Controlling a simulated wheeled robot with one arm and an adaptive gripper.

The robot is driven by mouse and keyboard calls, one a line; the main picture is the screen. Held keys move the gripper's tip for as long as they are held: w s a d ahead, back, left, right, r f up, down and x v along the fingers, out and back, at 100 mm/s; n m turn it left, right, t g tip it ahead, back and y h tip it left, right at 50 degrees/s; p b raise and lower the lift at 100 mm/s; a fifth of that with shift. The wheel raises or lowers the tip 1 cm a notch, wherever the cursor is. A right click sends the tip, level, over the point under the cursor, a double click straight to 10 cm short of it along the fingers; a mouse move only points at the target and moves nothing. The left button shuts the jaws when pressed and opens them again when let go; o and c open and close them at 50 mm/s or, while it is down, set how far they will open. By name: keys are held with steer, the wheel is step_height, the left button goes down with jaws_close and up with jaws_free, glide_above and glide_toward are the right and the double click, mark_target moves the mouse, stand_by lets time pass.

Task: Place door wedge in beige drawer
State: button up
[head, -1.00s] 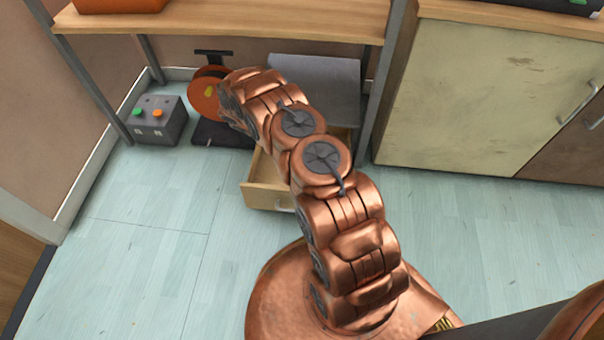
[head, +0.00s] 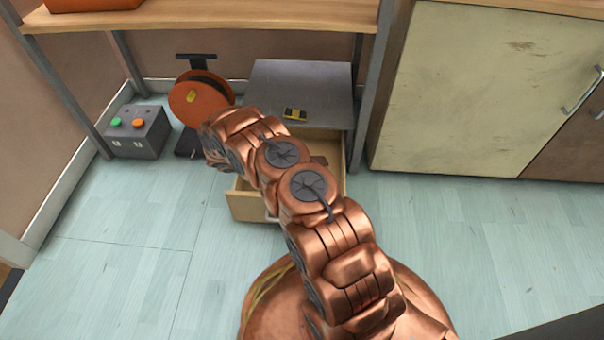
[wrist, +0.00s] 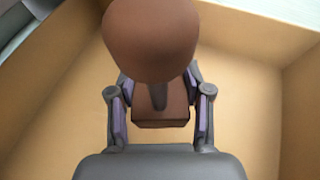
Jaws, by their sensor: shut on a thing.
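The beige drawer (head: 250,207) stands pulled open below a grey cabinet. In the wrist view its beige walls (wrist: 55,85) and floor surround my gripper. My gripper (wrist: 160,105) is shut on a brown thing, which I take to be the door wedge (wrist: 150,40). It has a rounded brown top, a dark stem and a blocky brown base between the fingers. It appears to be inside or just above the drawer; I cannot tell whether it touches the floor. In the head view my arm hides most of the gripper and part of the drawer.
The grey cabinet top (head: 325,85) carries a small yellow and black item (head: 294,114). An orange reel (head: 197,101) and a grey box with green and orange buttons (head: 138,130) stand left. A wooden shelf (head: 220,35) overhangs. The floor in front is clear.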

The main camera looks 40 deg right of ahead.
steer(key=shift+f+b, duration=1)
steer(key=shift+f, duration=1.5)
steer(key=shift+f, duration=0.15)
steer(key=o, duration=1.3)
